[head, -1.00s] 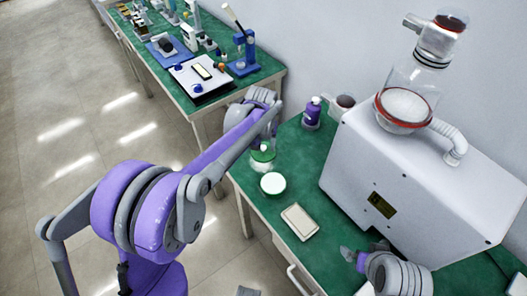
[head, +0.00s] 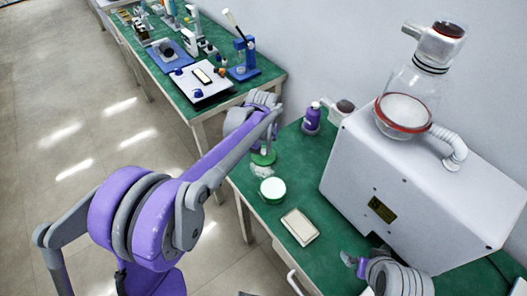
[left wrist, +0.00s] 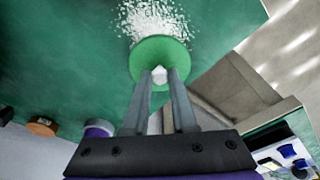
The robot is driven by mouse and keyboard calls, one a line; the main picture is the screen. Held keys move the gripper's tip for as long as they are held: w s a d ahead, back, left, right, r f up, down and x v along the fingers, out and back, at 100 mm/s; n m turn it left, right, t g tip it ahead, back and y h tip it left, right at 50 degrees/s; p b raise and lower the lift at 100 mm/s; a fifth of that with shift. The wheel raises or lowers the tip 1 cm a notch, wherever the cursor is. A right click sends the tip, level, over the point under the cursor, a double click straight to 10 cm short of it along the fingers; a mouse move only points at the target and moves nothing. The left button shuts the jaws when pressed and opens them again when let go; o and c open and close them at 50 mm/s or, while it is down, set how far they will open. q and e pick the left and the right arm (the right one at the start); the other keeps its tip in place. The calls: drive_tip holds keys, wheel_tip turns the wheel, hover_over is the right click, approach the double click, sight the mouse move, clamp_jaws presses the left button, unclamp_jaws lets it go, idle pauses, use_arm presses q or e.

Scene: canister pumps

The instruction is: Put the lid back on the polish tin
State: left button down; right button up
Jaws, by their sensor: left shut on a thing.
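My left gripper (left wrist: 160,80) is shut on the small pale knob of a round green lid (left wrist: 148,50). In the head view the lid (head: 263,158) is held at the end of my left arm, above or close to the green table; the exact gap is hard to tell. The polish tin (head: 272,189) is round with a white top face and stands on the table, nearer the front than the lid and apart from it. The tin is not visible in the left wrist view. My right gripper (head: 353,262) is at the lower right, its jaws unclear.
A speckled white patch (left wrist: 158,18) lies on the table by the lid. A cream tray (head: 300,226) lies in front of the tin. A purple bottle (head: 311,118) stands behind. A large white machine (head: 410,190) fills the right.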

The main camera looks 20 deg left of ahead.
sight(265, 157)
use_arm(q)
wheel_tip(265, 157, up, 9)
use_arm(e)
drive_tip(key=shift+w+r+p, duration=0.1)
drive_tip(key=shift+r+p, duration=0.35)
use_arm(q)
drive_tip(key=s+d+p, duration=0.3)
drive_tip(key=s+d, duration=0.3)
drive_tip(key=s, duration=0.6)
drive_tip(key=shift+s+d+f+m+b, duration=0.1)
drive_tip(key=shift+f+m+b, duration=0.3)
drive_tip(key=shift+f+b, duration=1.3)
use_arm(e)
drive_tip(key=shift+f, duration=0.1)
use_arm(q)
drive_tip(key=shift+f+b, duration=0.65)
drive_tip(key=shift+f, duration=0.55)
use_arm(e)
drive_tip(key=shift+f, duration=0.8)
drive_tip(key=shift+r, duration=0.15)
use_arm(q)
drive_tip(key=shift+f, duration=0.15)
